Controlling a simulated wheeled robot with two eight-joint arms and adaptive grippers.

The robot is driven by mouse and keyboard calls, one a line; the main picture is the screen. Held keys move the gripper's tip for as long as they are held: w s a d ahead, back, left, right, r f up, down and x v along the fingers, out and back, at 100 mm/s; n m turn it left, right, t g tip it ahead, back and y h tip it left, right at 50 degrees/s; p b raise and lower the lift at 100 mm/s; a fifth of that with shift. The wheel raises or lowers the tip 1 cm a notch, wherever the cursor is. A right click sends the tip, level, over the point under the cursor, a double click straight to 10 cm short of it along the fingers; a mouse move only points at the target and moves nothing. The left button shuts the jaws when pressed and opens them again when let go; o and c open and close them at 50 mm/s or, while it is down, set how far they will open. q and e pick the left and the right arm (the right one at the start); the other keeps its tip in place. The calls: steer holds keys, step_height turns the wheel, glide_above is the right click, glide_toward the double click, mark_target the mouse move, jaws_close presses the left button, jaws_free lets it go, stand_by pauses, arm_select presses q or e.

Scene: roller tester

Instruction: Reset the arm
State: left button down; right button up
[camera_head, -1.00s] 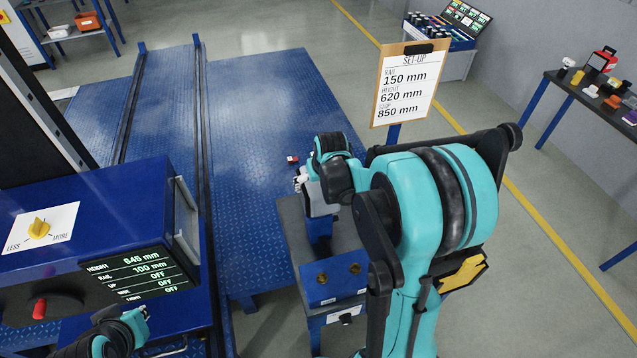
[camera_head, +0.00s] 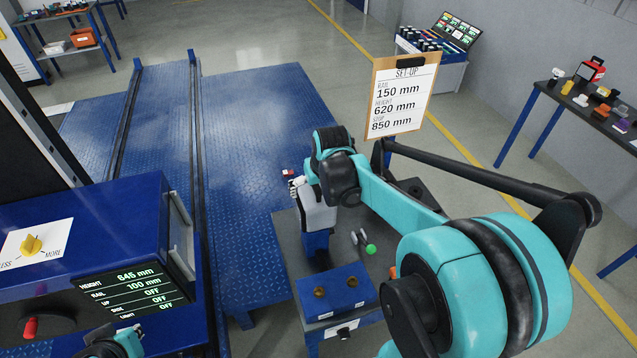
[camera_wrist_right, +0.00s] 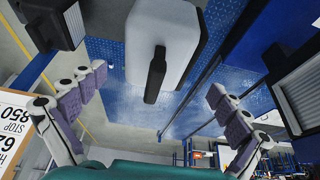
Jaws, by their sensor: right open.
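My right arm reaches in from the right in the head view, bent over the grey stand. Its gripper (camera_head: 293,185) is small there and partly hidden by the wrist. A white box-like body with a black handle (camera_wrist_right: 179,30) lies beyond the fingers there. My left arm shows only as a teal and black piece (camera_head: 112,343) at the bottom left of the head view. Its fingers cannot be made out.
The set-up board (camera_head: 403,96) stands behind the arm. The blue console (camera_head: 95,225) is at left. The blue ramp plate (camera_head: 245,130) is largely clear.

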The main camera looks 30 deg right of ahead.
steer(key=shift+v, duration=1.85)
steer(key=s+a+f+n+t+y+b, duration=0.1)
steer(key=s+a+f+n+t+b, duration=0.1)
steer(key=s+a+f+b, duration=0.9)
steer(key=s+a+f, duration=0.1)
steer(key=s+a, duration=0.2)
steer(key=shift+f+n+t, duration=0.25)
steer(key=shift+n+t, duration=0.15)
